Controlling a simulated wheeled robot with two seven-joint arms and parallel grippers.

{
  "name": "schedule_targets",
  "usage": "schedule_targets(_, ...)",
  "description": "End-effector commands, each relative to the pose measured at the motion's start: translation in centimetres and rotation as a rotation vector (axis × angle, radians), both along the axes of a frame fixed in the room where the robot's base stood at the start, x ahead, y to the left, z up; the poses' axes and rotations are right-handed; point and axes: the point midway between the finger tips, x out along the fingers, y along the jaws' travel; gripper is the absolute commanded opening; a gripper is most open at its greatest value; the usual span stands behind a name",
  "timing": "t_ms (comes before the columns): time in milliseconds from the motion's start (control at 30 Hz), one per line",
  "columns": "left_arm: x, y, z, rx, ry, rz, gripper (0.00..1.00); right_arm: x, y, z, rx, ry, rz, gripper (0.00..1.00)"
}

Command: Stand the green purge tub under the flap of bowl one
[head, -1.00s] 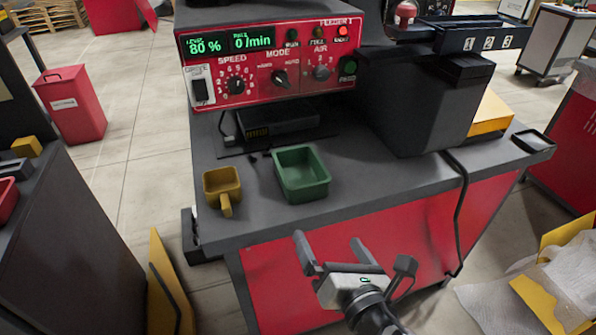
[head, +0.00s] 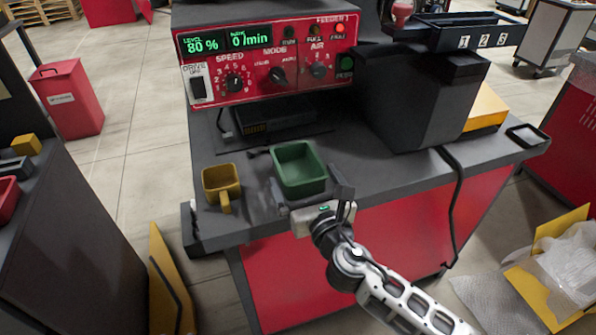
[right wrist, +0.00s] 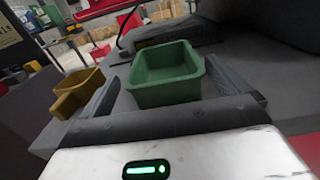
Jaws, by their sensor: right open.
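The green purge tub (head: 300,181) stands upright and empty on the dark bench top, in front of the red control panel. My right gripper (head: 308,186) is open at the tub's near side, one finger to its left and one to its right. In the right wrist view the tub (right wrist: 166,96) sits between the open fingers (right wrist: 162,80); I cannot tell whether they touch it. The panel (head: 268,62) is marked Feeder 1. Bowl one and its flap cannot be made out. My left gripper is not in view.
A yellow-brown scoop (head: 221,180) stands just left of the tub, its handle towards me. A dark box (head: 425,105) stands at the bench's right, with a black cable (head: 456,190) over the front edge. A small black tray (head: 527,136) sits at the right corner.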

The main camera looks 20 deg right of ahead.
Motion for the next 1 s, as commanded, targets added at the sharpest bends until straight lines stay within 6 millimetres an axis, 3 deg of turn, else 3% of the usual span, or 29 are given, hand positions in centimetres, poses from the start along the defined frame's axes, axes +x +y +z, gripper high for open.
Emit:
schedule_targets(233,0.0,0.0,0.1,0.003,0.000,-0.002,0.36,3.7,-0.2,0.1,0.001,-0.002,0.001,1.00)
schedule_targets(567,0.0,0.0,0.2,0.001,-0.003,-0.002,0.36,4.4,-0.2,0.0,0.001,0.000,0.001,1.00)
schedule_targets(733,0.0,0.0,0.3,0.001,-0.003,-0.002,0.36,4.3,-0.2,0.0,0.000,0.000,0.001,0.53)
schedule_targets(800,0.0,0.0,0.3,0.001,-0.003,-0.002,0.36,4.4,-0.2,0.1,0.000,-0.001,0.001,0.46)
schedule_targets(1000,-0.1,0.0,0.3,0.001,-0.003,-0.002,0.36,4.3,-0.2,0.1,0.000,-0.001,0.001,0.47)
